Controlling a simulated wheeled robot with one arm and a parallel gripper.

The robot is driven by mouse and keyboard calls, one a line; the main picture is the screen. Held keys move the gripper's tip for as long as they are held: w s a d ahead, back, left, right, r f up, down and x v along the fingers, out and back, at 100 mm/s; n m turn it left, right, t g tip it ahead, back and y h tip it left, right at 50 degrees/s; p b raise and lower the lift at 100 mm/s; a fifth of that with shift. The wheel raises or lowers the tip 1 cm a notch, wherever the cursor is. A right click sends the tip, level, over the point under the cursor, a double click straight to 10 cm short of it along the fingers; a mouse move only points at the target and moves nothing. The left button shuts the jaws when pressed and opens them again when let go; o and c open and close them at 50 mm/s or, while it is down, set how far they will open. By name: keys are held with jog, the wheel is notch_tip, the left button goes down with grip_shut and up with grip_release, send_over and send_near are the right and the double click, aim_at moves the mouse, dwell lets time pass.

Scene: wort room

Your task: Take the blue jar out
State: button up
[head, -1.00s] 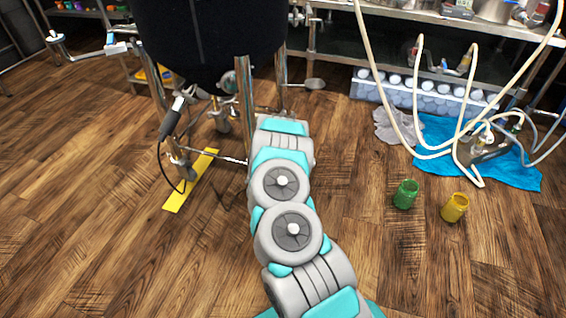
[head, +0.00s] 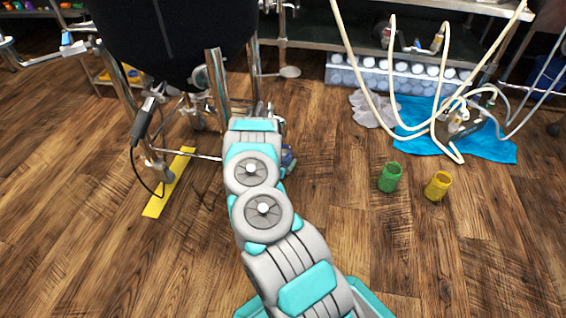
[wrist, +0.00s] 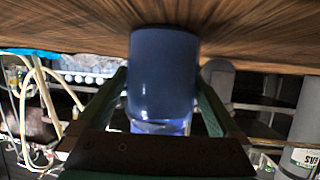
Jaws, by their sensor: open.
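The blue jar (wrist: 162,85) fills the middle of the wrist view, which shows the floor at the top. My gripper (wrist: 162,92) is open, with one dark green finger on each side of the jar. I cannot tell whether either finger touches it. In the head view a small blue part of what seems to be the jar (head: 288,160) shows just right of my arm, near the tank's legs. My arm hides the rest of it and my gripper there.
A big dark tank (head: 170,40) on metal legs stands at the upper left, with a yellow strip (head: 170,183) on the floor beside it. A green jar (head: 390,178) and a yellow jar (head: 437,186) stand at right. Hoses lie on a blue sheet (head: 500,148). Floor in front is clear.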

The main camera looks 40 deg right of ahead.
jog(key=shift+w+d, duration=0.1)
jog(key=shift+w, duration=0.05)
jog(key=shift+c, duration=0.2)
jog(key=c, duration=1.4)
jog(key=shift+o, duration=0.2)
jog(key=shift+r, duration=0.15)
